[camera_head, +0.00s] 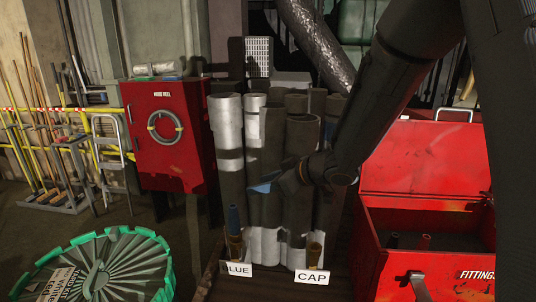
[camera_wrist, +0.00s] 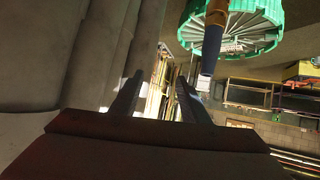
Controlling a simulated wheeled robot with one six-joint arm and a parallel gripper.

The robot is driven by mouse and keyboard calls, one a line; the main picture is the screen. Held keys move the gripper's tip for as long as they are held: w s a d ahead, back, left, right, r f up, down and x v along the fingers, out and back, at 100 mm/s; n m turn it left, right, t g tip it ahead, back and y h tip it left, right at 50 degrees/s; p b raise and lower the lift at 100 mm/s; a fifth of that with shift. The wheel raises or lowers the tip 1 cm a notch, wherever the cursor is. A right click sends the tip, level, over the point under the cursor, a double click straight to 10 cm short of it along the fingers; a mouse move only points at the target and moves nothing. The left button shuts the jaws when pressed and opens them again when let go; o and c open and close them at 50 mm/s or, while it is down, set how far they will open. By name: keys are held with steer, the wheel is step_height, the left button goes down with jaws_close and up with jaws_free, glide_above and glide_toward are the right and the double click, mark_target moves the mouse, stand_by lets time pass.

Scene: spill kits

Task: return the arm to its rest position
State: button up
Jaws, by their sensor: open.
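My arm comes down from the upper right in the head view. My gripper (camera_head: 263,186) is at its lower end, in front of the upright grey pipes (camera_head: 300,145), well above the stand. In the wrist view the two fingers of my gripper (camera_wrist: 157,85) are apart with nothing between them. The pipes (camera_wrist: 95,50) fill the left of that view, close to the fingers; I cannot tell whether they touch.
A blue-topped brown piece (camera_head: 234,220) stands behind the "LUE" label (camera_head: 238,270), and a brown piece (camera_head: 315,253) behind the "CAP" label (camera_head: 312,277). An open red fittings box (camera_head: 420,160) is right. A red cabinet (camera_head: 165,105) and green round container (camera_head: 165,262) are left.

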steer(key=s+d+f+m+h+b, duration=0.2)
steer(key=d+f+m+h, duration=0.25)
steer(key=d, duration=0.55)
steer(key=s+d+f+m+h+b, duration=0.1)
steer(key=d+f+m+h+b, duration=0.3)
steer(key=d, duration=0.6)
steer(key=s+d+f+m+g+b, duration=0.1)
steer(key=s+f, duration=0.3)
steer(key=s, duration=0.5)
steer(key=s+d+f+m+g+h+b, duration=0.1)
steer(key=s+d+f+m+g, duration=0.2)
steer(key=s, duration=0.6)
steer(key=shift+d+f+g, duration=0.25)
steer(key=shift+f+g, duration=0.4)
steer(key=shift+g, duration=0.05)
